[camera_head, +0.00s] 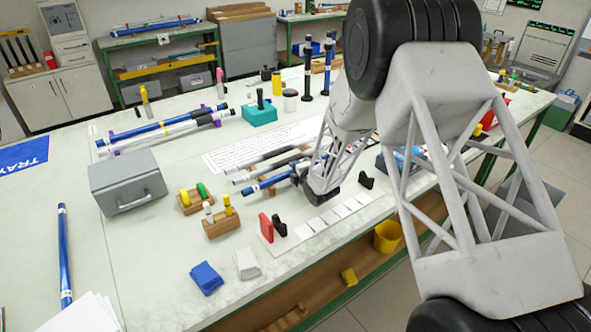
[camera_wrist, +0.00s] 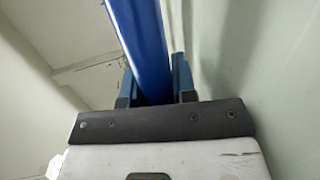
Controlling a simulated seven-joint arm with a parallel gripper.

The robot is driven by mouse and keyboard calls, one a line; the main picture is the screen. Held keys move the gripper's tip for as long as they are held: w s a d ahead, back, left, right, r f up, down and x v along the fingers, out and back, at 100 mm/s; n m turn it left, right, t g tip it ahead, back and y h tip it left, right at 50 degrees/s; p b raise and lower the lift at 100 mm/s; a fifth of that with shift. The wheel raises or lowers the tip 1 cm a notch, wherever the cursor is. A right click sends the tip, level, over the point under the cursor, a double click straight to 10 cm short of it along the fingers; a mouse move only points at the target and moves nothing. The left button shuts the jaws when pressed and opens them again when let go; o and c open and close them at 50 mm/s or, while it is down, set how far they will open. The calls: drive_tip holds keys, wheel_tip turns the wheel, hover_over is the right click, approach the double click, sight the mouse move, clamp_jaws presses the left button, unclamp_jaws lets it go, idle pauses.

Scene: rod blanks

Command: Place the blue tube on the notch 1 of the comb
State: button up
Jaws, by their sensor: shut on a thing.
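A blue tube (camera_head: 267,184) shows in the head view at the middle of the table, beside grey rods, with its right part hidden by my gripper. My gripper (camera_head: 297,175) is low over the table at the tube's right part. In the wrist view my gripper (camera_wrist: 157,88) is shut on the blue tube (camera_wrist: 140,40), which runs up and out of the picture between the two fingers. I cannot tell for sure which piece is the comb, and no notch number is readable.
Grey rods (camera_head: 258,158) lie just behind the held tube. Wooden blocks with coloured pegs (camera_head: 222,220) and a grey box (camera_head: 127,184) stand to the left. A pale strip (camera_head: 322,222) with red and black end pieces lies in front. More long tubes (camera_head: 160,130) lie at the back left.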

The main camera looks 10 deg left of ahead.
drive_tip(key=shift+f, duration=0.2)
drive_tip(key=o, duration=0.9)
drive_tip(key=shift+f, duration=0.15)
drive_tip(key=shift+o, duration=0.2)
drive_tip(key=shift+r, duration=0.25)
drive_tip(key=shift+v, duration=6)
drive_tip(key=shift+r, duration=0.15)
drive_tip(key=shift+d, duration=0.1)
